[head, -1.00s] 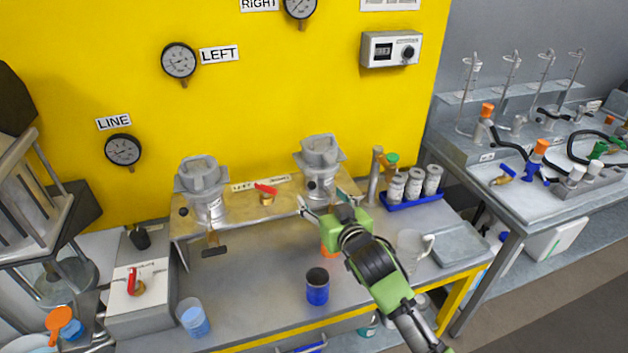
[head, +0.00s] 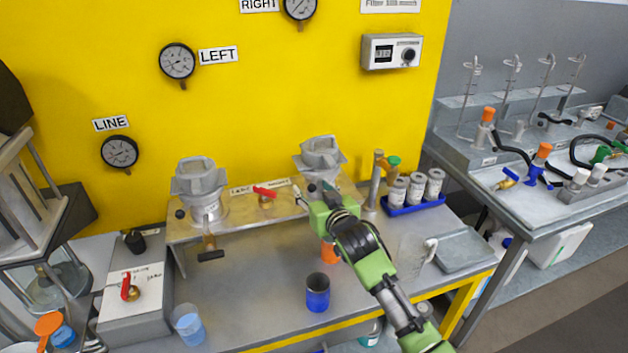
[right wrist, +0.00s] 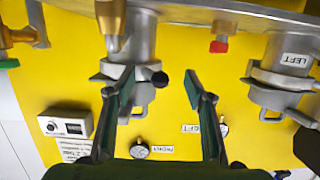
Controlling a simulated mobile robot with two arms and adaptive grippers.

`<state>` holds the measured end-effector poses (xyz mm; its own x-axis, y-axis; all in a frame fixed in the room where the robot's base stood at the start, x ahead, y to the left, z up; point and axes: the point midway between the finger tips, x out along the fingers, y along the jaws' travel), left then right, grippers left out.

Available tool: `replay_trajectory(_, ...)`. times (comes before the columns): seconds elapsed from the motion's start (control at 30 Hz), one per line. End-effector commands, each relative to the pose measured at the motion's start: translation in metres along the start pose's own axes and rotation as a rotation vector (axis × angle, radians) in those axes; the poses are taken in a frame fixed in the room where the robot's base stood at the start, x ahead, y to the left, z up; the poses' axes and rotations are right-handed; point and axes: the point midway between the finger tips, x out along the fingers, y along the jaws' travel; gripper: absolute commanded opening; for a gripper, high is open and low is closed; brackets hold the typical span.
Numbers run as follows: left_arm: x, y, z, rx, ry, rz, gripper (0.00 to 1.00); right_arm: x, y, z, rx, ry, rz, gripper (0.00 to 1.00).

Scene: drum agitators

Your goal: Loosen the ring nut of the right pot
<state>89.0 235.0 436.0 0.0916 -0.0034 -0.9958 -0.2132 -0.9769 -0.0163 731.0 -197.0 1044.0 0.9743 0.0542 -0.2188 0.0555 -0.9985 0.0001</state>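The right pot (head: 320,152) is a grey metal vessel with a square-shaped top, standing at the right end of the raised bench shelf. My right gripper (head: 316,190) is in front of its lower part and hides some of it. In the right wrist view the pot (right wrist: 142,40) appears upside down, with a grey lugged ring (right wrist: 122,72) around it and a black ball knob (right wrist: 160,79) beside it. My left gripper is not in view.
The left pot (head: 200,180) stands on the same shelf, with a red-handled valve (head: 265,191) between the pots. A post with a green knob (head: 392,161) and a blue tray of jars (head: 417,204) are to the right.

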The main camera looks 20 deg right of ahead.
Motion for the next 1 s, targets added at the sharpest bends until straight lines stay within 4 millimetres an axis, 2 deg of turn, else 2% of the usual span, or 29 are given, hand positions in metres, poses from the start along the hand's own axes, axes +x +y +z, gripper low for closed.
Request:
replay_trajectory(0.03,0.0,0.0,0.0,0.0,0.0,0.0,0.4,0.0,0.0,0.0,0.0,0.0,0.0,0.31)
replay_trajectory(0.1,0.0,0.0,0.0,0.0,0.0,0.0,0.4,0.0,0.0,0.0,0.0,0.0,0.0,0.13)
replay_trajectory(0.13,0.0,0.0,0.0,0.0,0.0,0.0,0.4,0.0,0.0,0.0,0.0,0.0,0.0,0.1)
replay_trajectory(0.57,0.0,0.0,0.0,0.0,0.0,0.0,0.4,-0.001,-0.001,0.0,0.001,-0.001,-0.003,0.1)
replay_trajectory(0.83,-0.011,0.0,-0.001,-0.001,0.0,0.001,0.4,-0.008,0.015,0.001,0.0,-0.002,-0.001,0.08)
replay_trajectory(1.0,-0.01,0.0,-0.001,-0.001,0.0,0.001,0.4,-0.008,0.017,0.003,0.001,-0.001,-0.001,0.08)
